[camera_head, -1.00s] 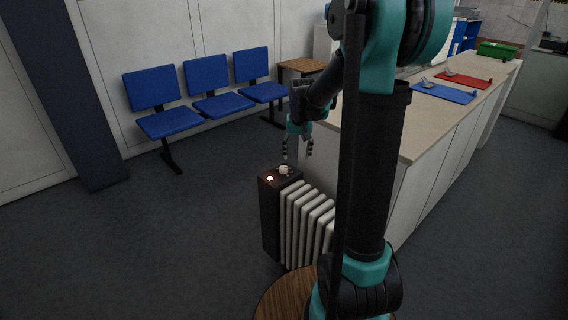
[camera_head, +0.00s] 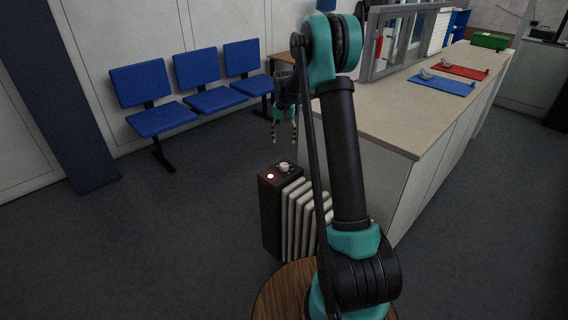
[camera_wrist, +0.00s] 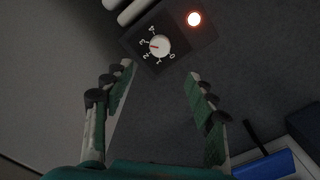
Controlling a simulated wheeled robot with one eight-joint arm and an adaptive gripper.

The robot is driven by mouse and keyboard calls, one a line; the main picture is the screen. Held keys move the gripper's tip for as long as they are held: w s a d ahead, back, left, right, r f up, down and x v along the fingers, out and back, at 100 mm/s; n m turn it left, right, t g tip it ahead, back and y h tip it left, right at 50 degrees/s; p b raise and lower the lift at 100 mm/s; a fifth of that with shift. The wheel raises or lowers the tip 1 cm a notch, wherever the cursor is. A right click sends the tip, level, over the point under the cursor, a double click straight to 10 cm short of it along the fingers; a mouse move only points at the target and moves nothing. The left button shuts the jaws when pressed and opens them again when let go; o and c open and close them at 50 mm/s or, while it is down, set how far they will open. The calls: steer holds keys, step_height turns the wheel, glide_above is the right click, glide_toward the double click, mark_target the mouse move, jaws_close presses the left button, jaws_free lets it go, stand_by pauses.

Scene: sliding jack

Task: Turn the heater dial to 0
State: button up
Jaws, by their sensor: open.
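The heater (camera_head: 268,215) stands on the floor, with a dark control box and white fins. Its white dial (camera_head: 284,167) is on top of the box. In the wrist view the dial (camera_wrist: 159,46) has a red mark at its left side, pointing near 3 on a printed scale of 0 to 4. A lit lamp (camera_wrist: 194,18) glows beside it. My gripper (camera_head: 284,140) is open and empty above the heater, apart from the dial. In the wrist view its fingers (camera_wrist: 158,84) spread wide below the dial in the picture.
A long counter (camera_head: 385,120) stands right of the heater, with blue (camera_head: 442,89) and red (camera_head: 465,72) mats on it. Blue chairs (camera_head: 160,115) line the wall at the left. A round wooden surface (camera_head: 275,298) is at the front. The floor left of the heater is clear.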

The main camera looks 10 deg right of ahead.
mark_target(284, 164)
step_height(284, 164, down, 13)
steer(key=shift+f, duration=0.15)
steer(key=shift+c, duration=0.6)
steer(key=c, duration=1)
steer(key=shift+c, duration=0.2)
